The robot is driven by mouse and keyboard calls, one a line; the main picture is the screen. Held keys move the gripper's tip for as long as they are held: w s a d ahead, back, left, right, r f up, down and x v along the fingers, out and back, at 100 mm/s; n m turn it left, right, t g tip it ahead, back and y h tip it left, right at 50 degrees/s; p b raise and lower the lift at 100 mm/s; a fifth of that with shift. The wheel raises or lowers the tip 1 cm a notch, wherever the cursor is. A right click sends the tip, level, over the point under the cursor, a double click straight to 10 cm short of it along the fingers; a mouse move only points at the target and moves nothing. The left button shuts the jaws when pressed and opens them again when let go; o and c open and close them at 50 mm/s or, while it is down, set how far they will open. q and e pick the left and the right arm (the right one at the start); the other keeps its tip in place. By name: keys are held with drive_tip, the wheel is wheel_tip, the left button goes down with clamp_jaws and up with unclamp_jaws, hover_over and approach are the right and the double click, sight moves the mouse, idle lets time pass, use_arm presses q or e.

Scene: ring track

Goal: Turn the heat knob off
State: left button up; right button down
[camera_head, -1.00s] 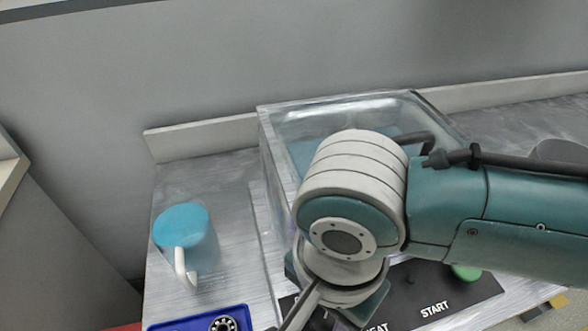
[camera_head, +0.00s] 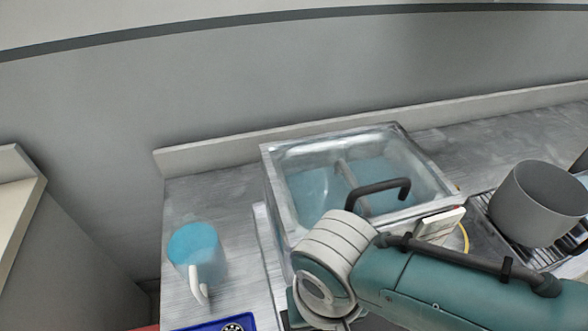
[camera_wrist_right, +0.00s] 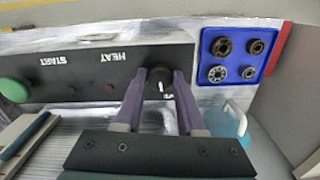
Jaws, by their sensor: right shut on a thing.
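The black heat knob (camera_wrist_right: 158,74) sits on the dark control panel (camera_wrist_right: 75,88), beside the HEAT label, which appears upside down in the right wrist view. A small white mark shows on the knob. My right gripper (camera_wrist_right: 160,83) has its two fingers on either side of the knob and is shut on it. In the head view my right arm covers the panel, and the gripper and knob are out of sight. My left gripper is in neither view.
A glass-walled tank (camera_head: 290,215) with a black handle stands behind the panel. A blue mug (camera_head: 195,250) is at left, and a grey pot (camera_head: 540,205) at right. A blue tray with several bearings (camera_wrist_right: 240,75) is close to the knob. A green button (camera_wrist_right: 14,90) is near START.

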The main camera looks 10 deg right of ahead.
drive_tip(key=shift+n, duration=1.2)
drive_tip(key=c, duration=0.5)
unclamp_jaws()
wheel_tip(320, 180, up, 10)
drive_tip(key=p, duration=0.4)
drive_tip(key=shift+p, duration=0.4)
